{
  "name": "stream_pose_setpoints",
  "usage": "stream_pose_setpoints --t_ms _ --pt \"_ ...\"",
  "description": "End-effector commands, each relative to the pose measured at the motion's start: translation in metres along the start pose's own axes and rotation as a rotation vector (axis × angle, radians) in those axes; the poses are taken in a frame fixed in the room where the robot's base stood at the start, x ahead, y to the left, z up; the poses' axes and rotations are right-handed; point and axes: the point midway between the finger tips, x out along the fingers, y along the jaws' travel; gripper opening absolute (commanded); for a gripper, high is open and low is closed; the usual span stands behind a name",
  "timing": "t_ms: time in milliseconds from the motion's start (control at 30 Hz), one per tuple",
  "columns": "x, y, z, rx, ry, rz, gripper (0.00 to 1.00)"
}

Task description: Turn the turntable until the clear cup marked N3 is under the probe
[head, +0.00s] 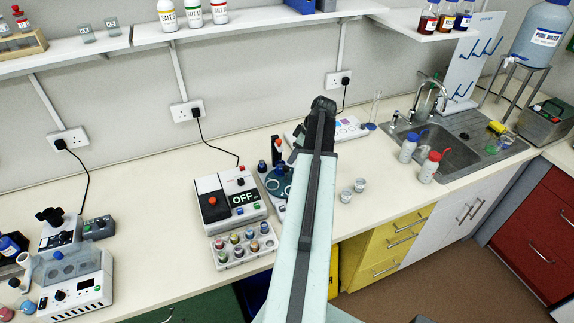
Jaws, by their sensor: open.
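A dark blue-grey device (270,183) with pale ring-shaped marks stands on the bench just left of my arm. It may be the turntable, but my arm hides its right side. A dark upright post (277,146) with an orange-red part rises at its back; I cannot tell if it is the probe. Two small clear cups, a nearer one (346,196) and a farther one (360,185), stand on the bench right of my arm. No N3 mark is readable. My arm reaches up the middle of the picture. My gripper is not visible, probably hidden behind the arm.
Left of the device are a control box (234,197) reading OFF and a white rack (246,245) of colourful-capped vials. A shelf (230,28) hangs above.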

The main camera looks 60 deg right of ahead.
Motion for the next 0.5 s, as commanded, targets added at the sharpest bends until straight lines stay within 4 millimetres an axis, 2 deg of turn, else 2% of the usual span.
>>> stream_pose_setpoints --t_ms 167,500 --pt "0.015 0.000 0.001 -0.001 -0.001 -0.001 0.48" --pt "0.073 0.000 0.003 -0.002 -0.001 0.000 0.48"
